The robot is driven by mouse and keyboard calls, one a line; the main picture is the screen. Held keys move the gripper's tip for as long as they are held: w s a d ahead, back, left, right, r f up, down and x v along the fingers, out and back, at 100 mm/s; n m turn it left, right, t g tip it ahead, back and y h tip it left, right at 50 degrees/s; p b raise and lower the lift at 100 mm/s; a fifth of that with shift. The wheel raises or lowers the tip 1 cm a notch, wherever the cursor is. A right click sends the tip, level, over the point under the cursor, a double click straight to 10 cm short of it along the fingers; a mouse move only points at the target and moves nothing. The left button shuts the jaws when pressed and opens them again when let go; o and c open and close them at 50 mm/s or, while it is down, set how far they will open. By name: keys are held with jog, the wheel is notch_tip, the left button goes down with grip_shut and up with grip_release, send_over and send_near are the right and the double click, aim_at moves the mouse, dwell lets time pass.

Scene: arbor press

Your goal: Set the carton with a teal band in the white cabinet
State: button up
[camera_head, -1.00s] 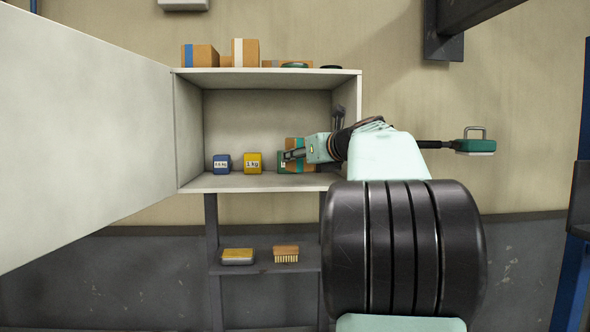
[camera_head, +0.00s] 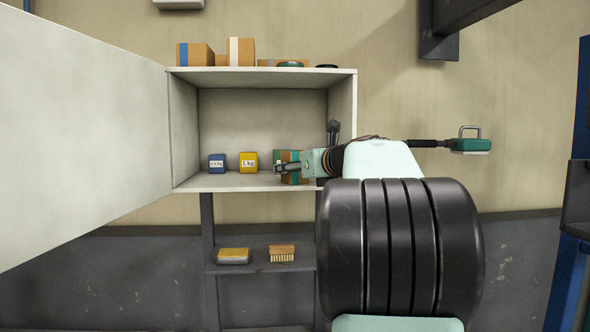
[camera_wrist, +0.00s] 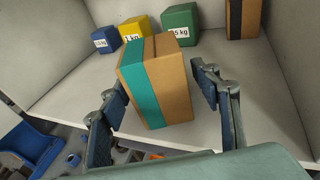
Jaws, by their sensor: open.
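The carton with a teal band (camera_wrist: 175,95) is brown and stands upright near the front edge of the white cabinet's (camera_head: 235,182) shelf. It also shows in the head view (camera_head: 293,156), partly hidden by my gripper. My gripper (camera_wrist: 160,80) is open, with one finger on each side of the carton. There is a gap at the right finger; I cannot tell whether the left finger touches. In the head view my gripper (camera_head: 279,169) is at the right part of the cabinet opening. The cabinet door (camera_head: 85,130) stands wide open to the left.
Blue (camera_head: 217,164), yellow (camera_head: 248,162) and green (camera_wrist: 180,25) weights stand behind and left of the carton. A dark-banded carton (camera_wrist: 243,18) stands at the back right. Cartons (camera_head: 240,51) sit on the cabinet top. A brush (camera_head: 281,253) lies on the lower shelf.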

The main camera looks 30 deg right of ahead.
jog(key=shift+r, duration=0.15)
jog(key=s+r+b, duration=0.2)
jog(key=s, duration=0.9)
jog(key=shift+s+a+r, duration=0.15)
jog(key=shift+s+a, duration=0.2)
jog(key=shift+s, duration=0.05)
